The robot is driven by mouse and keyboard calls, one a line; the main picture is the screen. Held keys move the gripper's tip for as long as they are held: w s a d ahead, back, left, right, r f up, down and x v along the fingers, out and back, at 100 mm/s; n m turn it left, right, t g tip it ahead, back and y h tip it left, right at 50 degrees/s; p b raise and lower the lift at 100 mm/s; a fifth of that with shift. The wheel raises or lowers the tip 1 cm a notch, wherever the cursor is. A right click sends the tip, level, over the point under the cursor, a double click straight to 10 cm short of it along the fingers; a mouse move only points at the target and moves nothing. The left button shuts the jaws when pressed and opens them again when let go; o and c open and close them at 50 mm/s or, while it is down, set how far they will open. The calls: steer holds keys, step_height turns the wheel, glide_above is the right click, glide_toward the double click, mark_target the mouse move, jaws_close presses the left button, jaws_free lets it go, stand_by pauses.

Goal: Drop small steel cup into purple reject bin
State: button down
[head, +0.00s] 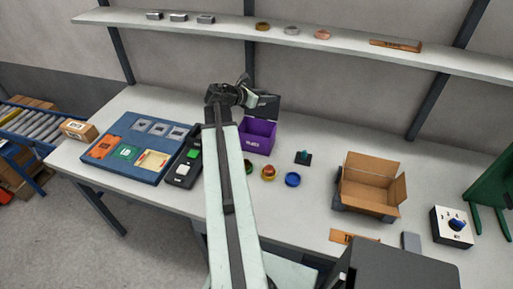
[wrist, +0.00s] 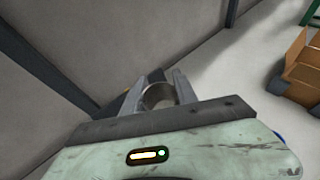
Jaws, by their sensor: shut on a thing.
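The small steel cup (wrist: 158,95) shows in the wrist view as a silvery ring between the two fingers of my gripper (wrist: 161,84), which is shut on it. In the head view my gripper (head: 250,97) is over the back of the purple reject bin (head: 258,136), near its raised dark lid. The cup cannot be told clearly in the head view. The bin stands open on the bench, its front label facing me. My arm hides part of the bin's left side.
A blue board (head: 121,166) with coloured tiles lies at left. An open cardboard box (head: 369,186) stands at right. A shelf (head: 340,42) runs along the wall above.

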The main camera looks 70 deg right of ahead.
step_height(320, 180, down, 2)
steer(key=shift+f+n+t, duration=0.1)
steer(key=shift+n+t, duration=0.2)
steer(key=shift+t, duration=0.1)
step_height(320, 180, down, 6)
steer(key=b, duration=0.6)
steer(key=shift+b, duration=0.3)
steer(key=c, duration=0.9)
jaws_free()
steer(key=shift+a, duration=0.1)
